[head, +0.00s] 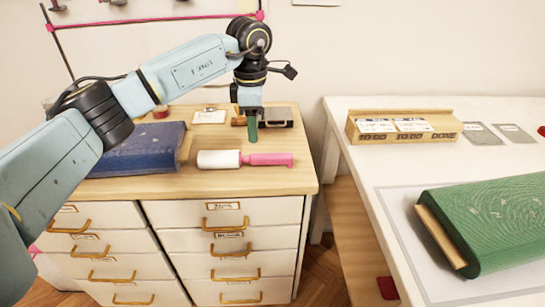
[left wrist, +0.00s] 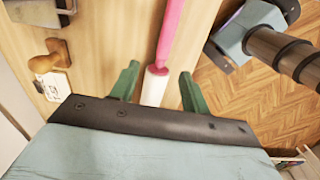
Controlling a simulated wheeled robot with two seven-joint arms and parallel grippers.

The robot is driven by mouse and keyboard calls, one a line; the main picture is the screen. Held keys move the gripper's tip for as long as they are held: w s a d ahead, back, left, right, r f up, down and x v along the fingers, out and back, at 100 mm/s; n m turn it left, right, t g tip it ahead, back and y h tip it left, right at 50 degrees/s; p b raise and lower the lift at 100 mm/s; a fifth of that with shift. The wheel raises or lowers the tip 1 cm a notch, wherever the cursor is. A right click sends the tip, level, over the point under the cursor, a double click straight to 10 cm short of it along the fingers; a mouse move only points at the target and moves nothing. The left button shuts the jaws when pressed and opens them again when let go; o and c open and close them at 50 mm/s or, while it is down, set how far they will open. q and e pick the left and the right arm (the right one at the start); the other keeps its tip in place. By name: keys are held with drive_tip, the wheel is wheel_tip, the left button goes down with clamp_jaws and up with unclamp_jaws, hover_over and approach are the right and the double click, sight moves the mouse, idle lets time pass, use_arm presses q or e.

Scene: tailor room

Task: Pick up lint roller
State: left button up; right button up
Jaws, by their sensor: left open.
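The lint roller has a white roll and a pink handle. In the head view the lint roller (head: 219,159) lies on the wooden top of the drawer cabinet, handle to the right. In the left wrist view the lint roller (left wrist: 168,38) runs down between the green fingers, its lower part hidden by the gripper body. My left gripper (head: 251,130) is above the cabinet top, behind the roller in the head view, pointing down. Its two green fingers (left wrist: 160,86) are apart with nothing gripped.
A blue fabric bolt (head: 135,150) lies left of the roller. A white table (head: 375,160) with a green fabric bolt (head: 490,218) stands to the right, across a gap.

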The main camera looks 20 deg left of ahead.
sight(256, 155)
use_arm(q)
wheel_tip(256, 155, down, 4)
drive_tip(key=shift+r, duration=0.15)
drive_tip(key=shift+s+d+f+b, duration=0.15)
drive_tip(key=shift+f+b, duration=0.2)
drive_tip(key=shift+f, duration=1)
drive_tip(key=shift+d+f+b, duration=0.1)
drive_tip(key=shift+f+b, duration=0.2)
drive_tip(key=shift+f, duration=1.05)
use_arm(e)
drive_tip(key=w, duration=0.1)
drive_tip(key=w+r, duration=0.1)
drive_tip(key=w, duration=0.1)
drive_tip(key=w+a, duration=0.1)
drive_tip(key=shift+w+r, duration=0.15)
drive_tip(key=shift+w, duration=0.25)
use_arm(q)
drive_tip(key=shift+c, duration=0.3)
clamp_jaws()
